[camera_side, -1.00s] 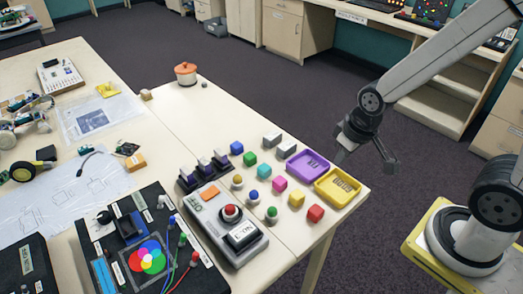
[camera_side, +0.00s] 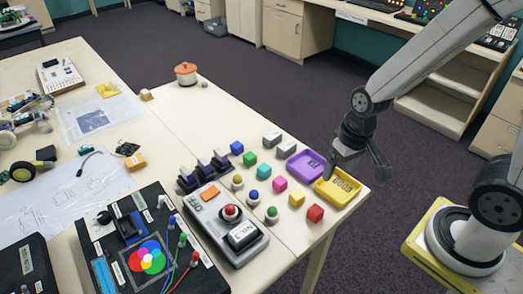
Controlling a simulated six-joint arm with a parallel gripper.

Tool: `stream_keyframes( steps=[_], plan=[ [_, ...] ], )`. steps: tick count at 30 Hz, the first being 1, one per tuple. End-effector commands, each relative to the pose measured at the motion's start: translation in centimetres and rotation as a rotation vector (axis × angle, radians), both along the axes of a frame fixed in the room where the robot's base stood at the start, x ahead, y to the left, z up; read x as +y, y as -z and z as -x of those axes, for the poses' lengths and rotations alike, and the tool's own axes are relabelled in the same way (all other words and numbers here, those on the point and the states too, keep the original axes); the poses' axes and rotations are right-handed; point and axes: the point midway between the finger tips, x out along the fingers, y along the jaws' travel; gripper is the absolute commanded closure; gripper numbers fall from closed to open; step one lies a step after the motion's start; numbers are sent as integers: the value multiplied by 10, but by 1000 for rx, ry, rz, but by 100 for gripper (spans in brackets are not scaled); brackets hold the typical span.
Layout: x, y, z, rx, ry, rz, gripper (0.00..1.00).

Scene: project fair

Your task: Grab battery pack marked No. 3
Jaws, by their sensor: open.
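I cannot make out which thing is the battery pack marked No. 3. A dark block with a white label (camera_side: 242,235) sits on the front end of a grey device (camera_side: 213,205); the label seems to begin with "NO", but its number is too small to read. Three dark pieces with purple and white parts (camera_side: 203,168) stand in a row behind that device, with no readable marks. My gripper (camera_side: 358,172) is open and empty. It hangs over the table's right edge, in front of or above the yellow tray (camera_side: 352,198) in this view.
A purple tray (camera_side: 291,174) lies beside the yellow tray. Two grey blocks (camera_side: 272,139) lie behind.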

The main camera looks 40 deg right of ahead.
Motion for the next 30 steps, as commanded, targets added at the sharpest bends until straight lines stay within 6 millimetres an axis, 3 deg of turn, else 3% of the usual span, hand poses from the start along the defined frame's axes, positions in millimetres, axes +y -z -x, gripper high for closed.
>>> stream_keyframes(
  steps=[7,15,24,30],
  plan=[
    [34,18,13,235,271,-184,9],
    [80,25,14,489,568,-412,9],
    [127,23,-9,741,878,-693,9],
    [147,19,-33,861,1040,-866,9]
  ],
)
